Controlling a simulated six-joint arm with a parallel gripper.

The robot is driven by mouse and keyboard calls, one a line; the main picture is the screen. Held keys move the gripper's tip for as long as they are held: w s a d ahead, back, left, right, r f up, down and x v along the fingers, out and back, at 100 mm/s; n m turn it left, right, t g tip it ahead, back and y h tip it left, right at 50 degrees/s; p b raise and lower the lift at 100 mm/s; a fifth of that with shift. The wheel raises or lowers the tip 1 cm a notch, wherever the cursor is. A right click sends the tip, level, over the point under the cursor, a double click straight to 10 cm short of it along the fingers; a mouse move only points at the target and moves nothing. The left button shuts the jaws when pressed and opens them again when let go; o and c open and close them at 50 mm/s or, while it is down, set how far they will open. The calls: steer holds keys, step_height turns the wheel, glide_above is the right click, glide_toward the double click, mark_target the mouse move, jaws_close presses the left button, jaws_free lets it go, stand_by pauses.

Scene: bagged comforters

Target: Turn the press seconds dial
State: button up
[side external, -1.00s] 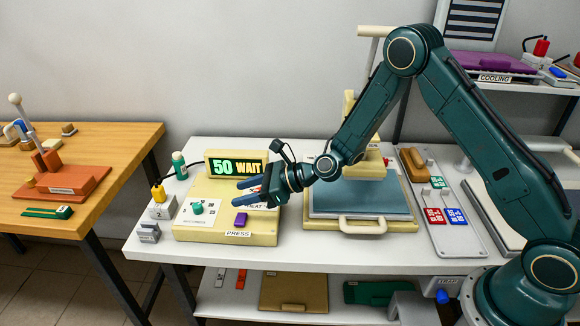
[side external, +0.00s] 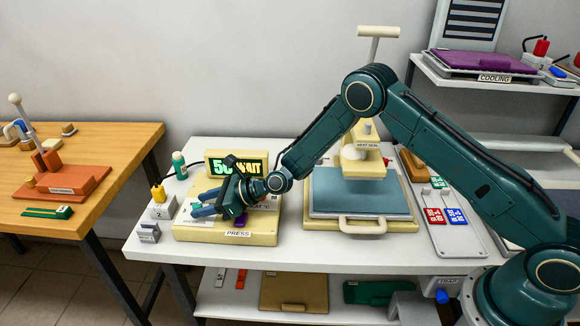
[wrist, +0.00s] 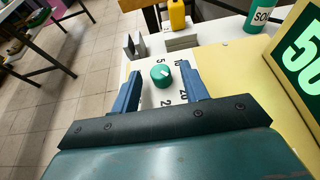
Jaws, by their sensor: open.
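The press seconds dial is a green knob (wrist: 161,75) with a white pointer mark, on a white numbered plate (wrist: 146,102) on the press control box (side external: 255,233). In the wrist view the knob sits between the fingertips of my gripper (wrist: 160,82), with gaps on both sides. My gripper (side external: 199,202) is open with blue fingers, low over the left part of the box in the side view. The display (side external: 218,164) is partly hidden by my wrist and shows a 5 and "WAIT".
A heat press with a grey-blue pad (side external: 360,190) stands to the right. A yellow bottle (side external: 158,192), a green bottle (side external: 180,165) and a small grey block (side external: 148,232) stand left of the box. A tray with red and blue tags (side external: 445,215) lies farther right.

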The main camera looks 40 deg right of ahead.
steer(key=shift+w+a+f, duration=0.15)
steer(key=shift+w+a, duration=0.1)
steer(key=shift+a, duration=0.05)
steer(key=shift+c, duration=0.3)
jaws_close()
steer(key=shift+w+d+n+g+y, duration=0.15)
steer(key=shift+n+g+y, duration=0.25)
steer(key=shift+n+y, duration=0.2)
steer(key=shift+n+g+y, duration=0.3)
steer(key=shift+n+g, duration=0.2)
steer(key=shift+w+d+n+g+y, duration=0.15)
steer(key=shift+n+g+y, duration=0.65)
steer(key=shift+n+g, duration=1.3)
steer(key=shift+g, duration=0.2)
